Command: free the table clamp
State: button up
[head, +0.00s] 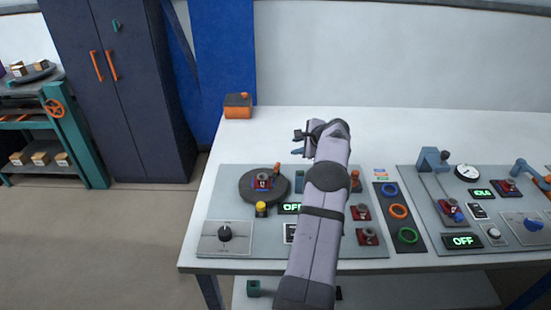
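A dark round turntable (250,189) lies on the grey panel at the left of the bench. On it is a small red block (263,184) with a grey ring-shaped part on top. An orange-tipped lever (277,169) stands at the block's back right; this looks like the table clamp, but its state is too small to tell. My gripper (298,143) is above the bench, behind and right of the turntable, pointing left. Its two small fingertips look apart, with nothing seen between them. My forearm hides the middle of the panel.
A yellow button (261,209), a black knob (225,233) and a partly hidden OFF display (291,208) are near the turntable. Two red blocks (367,236) sit right of my arm. An orange-and-grey box (238,106) stands at the back left. The rear bench is mostly clear.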

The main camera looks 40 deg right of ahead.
notch_tip(320, 180, up, 5)
jog(key=w+d+n+g+h+p, duration=0.1)
jog(key=w+n+h+p, duration=0.1)
jog(key=n+h+p, duration=0.1)
jog(key=n+g+h+p, duration=0.2)
jog(key=n+h+p, duration=0.4)
jog(key=n, duration=0.4)
send_near(275, 167)
jog(key=w+d, duration=0.1)
jog(key=w, duration=0.1)
jog(key=w+d, duration=0.4)
jog(key=shift+r, duration=0.3)
jog(key=shift+g+h, duration=0.5)
jog(key=shift+h, duration=0.1)
jog(key=s+a, duration=0.1)
jog(key=s+a+f, duration=0.1)
jog(key=s, duration=0.1)
jog(key=s+a+p, duration=0.1)
jog(key=shift+s+a+f, duration=0.2)
jog(key=shift+a+f, duration=0.1)
jog(key=shift+f, duration=0.1)
jog(key=shift+p+x, duration=1.25)
jog(key=shift+x, duration=2.5)
grip_shut()
